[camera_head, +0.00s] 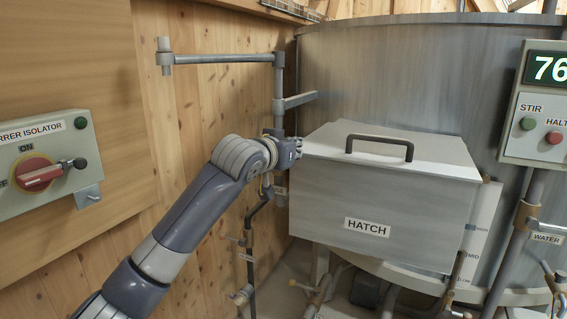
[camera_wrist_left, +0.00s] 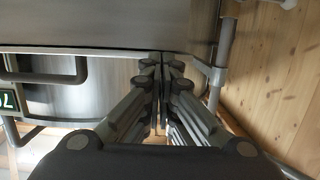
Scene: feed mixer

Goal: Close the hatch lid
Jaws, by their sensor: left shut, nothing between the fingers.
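The hatch is a grey box with a "HATCH" label (camera_head: 367,228) on its front. Its lid (camera_head: 430,158) lies over the top of the box, with no clear gap visible at the front edge. A black bar handle (camera_head: 379,142) stands on the lid; the handle also shows in the left wrist view (camera_wrist_left: 45,77). My left gripper (camera_head: 297,150) is shut and empty at the left corner of the lid. In the left wrist view its fingers (camera_wrist_left: 161,62) are together close to the hatch edge; I cannot tell whether they touch it. My right gripper is out of view.
A grey post with a horizontal arm (camera_head: 225,59) stands behind my left gripper. The large mixer drum (camera_head: 400,70) is behind the hatch. An isolator box with a red switch (camera_head: 38,174) is at left, a control panel (camera_head: 540,110) at right. Pipes run below.

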